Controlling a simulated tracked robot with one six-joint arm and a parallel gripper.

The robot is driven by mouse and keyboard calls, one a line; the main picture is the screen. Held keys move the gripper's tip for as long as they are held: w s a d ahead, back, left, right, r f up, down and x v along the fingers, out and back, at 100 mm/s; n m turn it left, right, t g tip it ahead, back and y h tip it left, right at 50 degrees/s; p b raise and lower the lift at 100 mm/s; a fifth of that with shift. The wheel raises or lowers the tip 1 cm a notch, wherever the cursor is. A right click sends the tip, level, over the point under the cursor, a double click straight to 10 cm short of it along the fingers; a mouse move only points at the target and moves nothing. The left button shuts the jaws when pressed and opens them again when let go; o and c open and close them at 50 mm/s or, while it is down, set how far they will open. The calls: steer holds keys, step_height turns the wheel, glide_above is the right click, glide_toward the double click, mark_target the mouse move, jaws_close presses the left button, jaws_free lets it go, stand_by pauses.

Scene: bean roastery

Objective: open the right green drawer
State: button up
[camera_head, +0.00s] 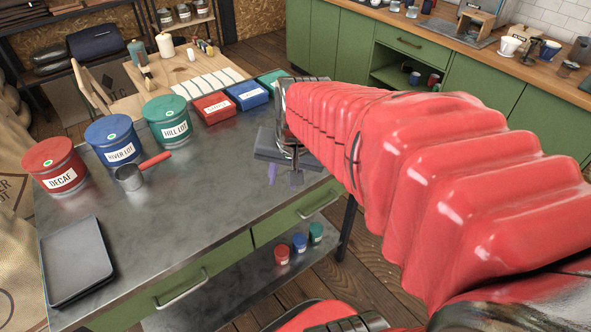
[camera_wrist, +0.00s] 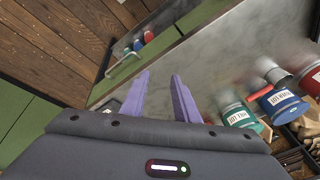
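The right green drawer (camera_head: 268,229) is in the front of the metal worktable, its face flush with the table edge, so it looks closed. Its silver bar handle (camera_head: 318,206) is free, with nothing on it. The handle also shows in the wrist view (camera_wrist: 122,67), left of the fingers. My gripper (camera_head: 284,175) hangs over the table's right end, behind the drawer front. In the wrist view its two purple fingers (camera_wrist: 160,86) are apart with nothing between them. They are clear of the handle. My red arm hides the space right of the table in the head view.
The left green drawer (camera_head: 165,297) has its own handle. Several canisters, a scoop (camera_head: 130,177) and a black tray (camera_head: 76,262) are on the tabletop (camera_head: 215,195). Small jars (camera_head: 300,242) stand on the shelf below. The wooden floor (camera_head: 365,272) before the right drawer looks clear.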

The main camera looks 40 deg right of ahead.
steer(key=w+d+f+m, duration=0.1)
steer(key=d+f+m, duration=0.3)
steer(key=d, duration=0.3)
steer(key=m+g, duration=0.1)
steer(key=m, duration=0.4)
glide_above(323, 206)
steer(key=s, duration=0.3)
steer(key=s+x, duration=0.1)
steer(key=x, duration=0.5)
steer(key=shift+s+a+f+y, duration=0.15)
steer(key=shift+s+f+y, duration=0.05)
steer(key=shift+s+y, duration=0.1)
steer(key=shift+w+f, duration=0.1)
steer(key=shift+s+x, duration=0.15)
steer(key=shift+x, duration=3.2)
steer(key=shift+s+x, duration=0.15)
steer(key=shift+x, duration=3.25)
jaws_close()
